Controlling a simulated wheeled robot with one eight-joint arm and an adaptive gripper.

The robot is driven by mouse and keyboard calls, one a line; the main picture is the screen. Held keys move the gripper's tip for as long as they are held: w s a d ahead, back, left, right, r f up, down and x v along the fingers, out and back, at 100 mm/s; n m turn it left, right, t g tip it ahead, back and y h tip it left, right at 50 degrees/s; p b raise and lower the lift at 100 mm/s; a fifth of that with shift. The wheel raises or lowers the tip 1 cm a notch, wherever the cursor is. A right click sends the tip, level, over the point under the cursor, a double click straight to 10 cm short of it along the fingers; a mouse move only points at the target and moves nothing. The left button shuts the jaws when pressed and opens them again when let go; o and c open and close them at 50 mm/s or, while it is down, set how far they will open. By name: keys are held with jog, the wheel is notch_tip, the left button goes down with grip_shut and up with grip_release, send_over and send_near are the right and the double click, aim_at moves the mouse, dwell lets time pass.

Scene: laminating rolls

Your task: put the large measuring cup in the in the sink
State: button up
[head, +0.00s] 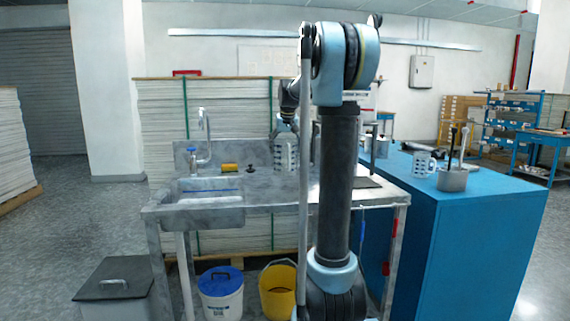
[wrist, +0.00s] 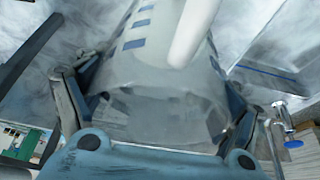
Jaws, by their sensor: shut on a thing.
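A large measuring cup (head: 285,155), pale with dark markings, is at the metal counter, right of the sink. My gripper (head: 287,128) is at its top, partly hidden behind my arm. In the wrist view the cup (wrist: 150,85) is translucent with blue marks and a white handle, and my gripper (wrist: 155,110) is shut on it, a finger on each side. Whether the cup touches the counter I cannot tell. The sink (head: 205,212) is an empty-looking metal basin at the counter's left end. It also shows in the wrist view (wrist: 275,80) at upper right.
A tap (head: 203,140) with a blue knob stands behind the sink. A yellow sponge (head: 230,168) and a black stopper (head: 250,168) lie between sink and cup. Another measuring cup (head: 424,164) and a metal pot (head: 453,180) stand on the blue cabinet (head: 490,230).

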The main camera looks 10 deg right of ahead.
aim_at(285, 157)
jog(key=shift+f, duration=2.4)
jog(key=o, duration=1.9)
jog(key=v, duration=1.2)
